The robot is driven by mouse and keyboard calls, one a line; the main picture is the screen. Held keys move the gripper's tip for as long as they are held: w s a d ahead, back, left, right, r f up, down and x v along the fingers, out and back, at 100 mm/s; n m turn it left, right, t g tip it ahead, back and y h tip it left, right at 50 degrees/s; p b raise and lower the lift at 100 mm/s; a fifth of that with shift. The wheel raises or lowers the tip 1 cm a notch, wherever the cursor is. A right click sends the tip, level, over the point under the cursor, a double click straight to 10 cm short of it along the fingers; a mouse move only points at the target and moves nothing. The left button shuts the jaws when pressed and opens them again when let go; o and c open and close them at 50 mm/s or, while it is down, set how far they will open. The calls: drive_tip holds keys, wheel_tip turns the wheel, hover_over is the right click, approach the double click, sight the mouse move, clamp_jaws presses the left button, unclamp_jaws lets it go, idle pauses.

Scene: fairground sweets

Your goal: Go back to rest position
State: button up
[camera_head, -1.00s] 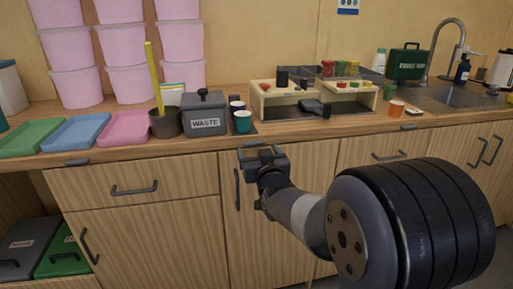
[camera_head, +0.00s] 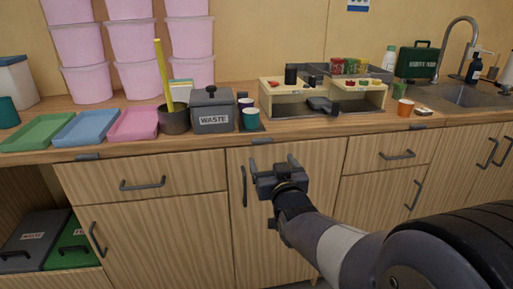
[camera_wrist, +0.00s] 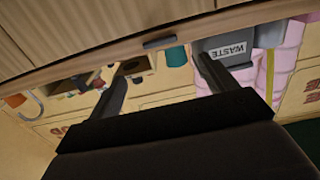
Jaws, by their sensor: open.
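My gripper (camera_head: 274,165) is in front of the cabinet doors, below the counter edge, in the head view. Its two fingers are spread and nothing is between them. In the wrist view my gripper (camera_wrist: 160,85) shows both dark fingers apart, with the counter tilted beyond them. My arm reaches in from the lower right of the head view.
The wooden counter (camera_head: 300,128) holds green (camera_head: 38,132), blue (camera_head: 85,127) and pink (camera_head: 133,123) trays, a grey waste bin (camera_head: 213,112), a teal cup (camera_head: 250,119) and a wooden rack (camera_head: 284,86). Cabinet handles (camera_head: 244,186) stick out near my gripper.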

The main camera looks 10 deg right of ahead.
sight(263, 142)
drive_tip(key=w, duration=1)
drive_tip(key=shift+w, duration=0.4)
drive_tip(key=shift+s+m+p, duration=0.1)
drive_tip(key=shift+m+p, duration=0.2)
drive_tip(key=shift+p, duration=0.05)
drive_tip(key=shift+f+b, duration=0.15)
drive_tip(key=shift+b, duration=0.45)
